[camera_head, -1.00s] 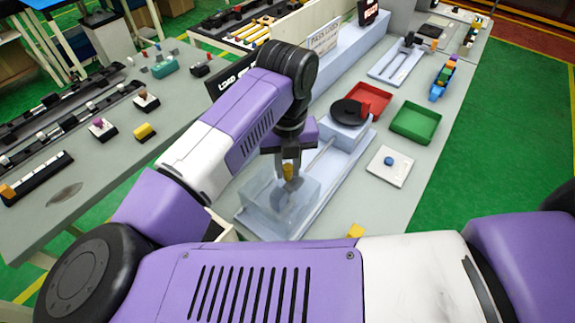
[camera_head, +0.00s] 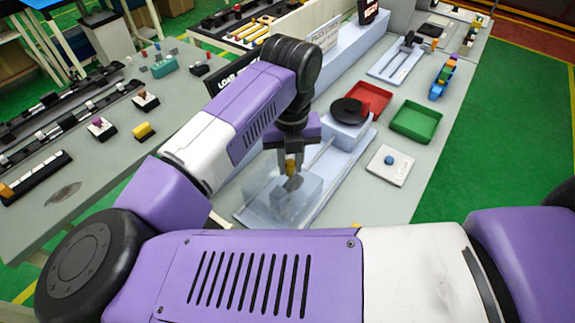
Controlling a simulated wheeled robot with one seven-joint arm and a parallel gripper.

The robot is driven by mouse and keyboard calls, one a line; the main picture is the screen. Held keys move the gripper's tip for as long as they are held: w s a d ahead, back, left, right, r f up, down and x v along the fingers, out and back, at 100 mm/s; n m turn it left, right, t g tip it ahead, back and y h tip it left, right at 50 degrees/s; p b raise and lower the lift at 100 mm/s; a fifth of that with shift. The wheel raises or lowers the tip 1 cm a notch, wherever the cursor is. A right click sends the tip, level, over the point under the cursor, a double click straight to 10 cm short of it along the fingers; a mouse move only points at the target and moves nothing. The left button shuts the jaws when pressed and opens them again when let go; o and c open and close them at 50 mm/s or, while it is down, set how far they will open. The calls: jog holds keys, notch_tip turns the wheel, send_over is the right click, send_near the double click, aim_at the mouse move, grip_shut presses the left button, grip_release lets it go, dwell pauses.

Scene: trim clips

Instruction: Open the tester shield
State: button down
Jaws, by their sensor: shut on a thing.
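The tester (camera_head: 345,185) is a pale blue-grey bed with rails on the near part of the right bench. Its clear shield (camera_head: 308,203) is a see-through box over the bed's near end. My gripper (camera_head: 291,160) points down at the top of the shield, shut on a small yellow piece (camera_head: 291,167) that looks like the shield's handle. A dark grey shape shows just below the fingers; I cannot tell what it is. My forearm hides part of the bench left of the tester.
A black disc (camera_head: 347,110) sits on a block at the tester's far end. Red (camera_head: 372,97) and green (camera_head: 417,121) trays stand beyond. A white pad with a blue button (camera_head: 389,160) is to the right. A dark sign (camera_head: 222,82) stands behind my arm.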

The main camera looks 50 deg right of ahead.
jog(key=d+b, duration=0.4)
jog(key=d, duration=0.5)
jog(key=shift+d+b, duration=0.3)
jog(key=c, duration=1.2)
grip_release()
notch_tip(320, 180, up, 8)
jog(key=b, duration=0.1)
